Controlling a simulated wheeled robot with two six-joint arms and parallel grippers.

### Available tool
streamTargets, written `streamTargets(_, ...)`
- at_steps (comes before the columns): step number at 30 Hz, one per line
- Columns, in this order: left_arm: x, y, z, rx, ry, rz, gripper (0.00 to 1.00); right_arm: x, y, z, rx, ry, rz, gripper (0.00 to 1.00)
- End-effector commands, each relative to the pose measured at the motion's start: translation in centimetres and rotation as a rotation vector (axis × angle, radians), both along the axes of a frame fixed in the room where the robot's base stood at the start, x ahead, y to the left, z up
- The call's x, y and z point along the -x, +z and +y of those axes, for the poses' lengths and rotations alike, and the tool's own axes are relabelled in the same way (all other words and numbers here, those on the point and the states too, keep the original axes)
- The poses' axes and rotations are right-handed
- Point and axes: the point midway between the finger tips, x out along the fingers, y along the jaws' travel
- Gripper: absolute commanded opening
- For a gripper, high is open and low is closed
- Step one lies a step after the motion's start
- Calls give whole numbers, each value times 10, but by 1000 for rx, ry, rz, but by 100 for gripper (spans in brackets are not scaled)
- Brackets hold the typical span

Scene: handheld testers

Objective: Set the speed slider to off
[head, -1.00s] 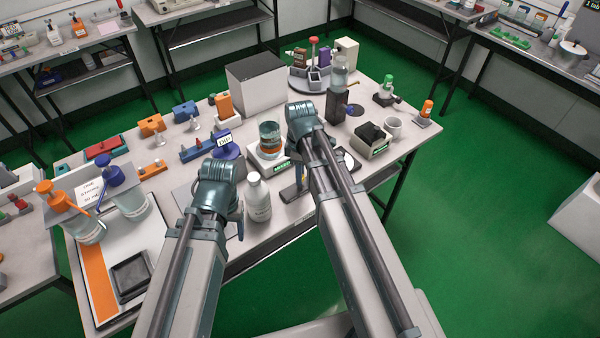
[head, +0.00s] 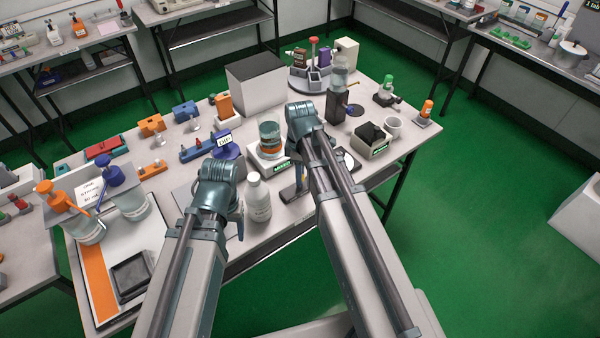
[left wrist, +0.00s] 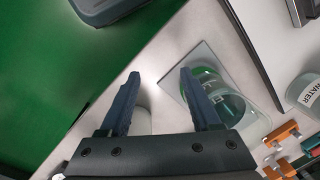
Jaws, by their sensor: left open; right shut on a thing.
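I cannot make out a speed slider in either view. My left gripper shows in the left wrist view (left wrist: 160,82) with its two dark fingers apart and nothing between the tips; its fingers are mostly hidden under my arm in the head view. A white bottle (head: 258,197) stands just right of it. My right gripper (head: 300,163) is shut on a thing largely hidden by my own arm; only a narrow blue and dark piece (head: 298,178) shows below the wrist. A pale device with a green display (head: 284,165) and a beaker (head: 269,136) on top stands left of that wrist.
A blue device with a white label (head: 225,143) lies behind my left gripper. A black box (head: 337,106) bearing a clear bottle and a black-topped device (head: 371,138) stand right. A mug (head: 393,127) is near the right edge. Jars with pumps (head: 82,222) stand left.

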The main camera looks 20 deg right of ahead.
Motion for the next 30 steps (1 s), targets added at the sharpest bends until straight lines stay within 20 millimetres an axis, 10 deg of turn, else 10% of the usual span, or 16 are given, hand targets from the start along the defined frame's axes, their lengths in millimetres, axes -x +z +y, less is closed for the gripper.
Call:
streamTargets(22, 0, 0, 0, 0, 0, 0, 64, 16, 0, 43, -4, 1, 1, 0)
streamTargets(23, 0, 0, 0, 0, 0, 0, 64, 16, 0, 43, -4, 1, 1, 36)
streamTargets(30, 0, 0, 0, 0, 0, 0, 64, 16, 0, 42, -3, 1, 1, 64)
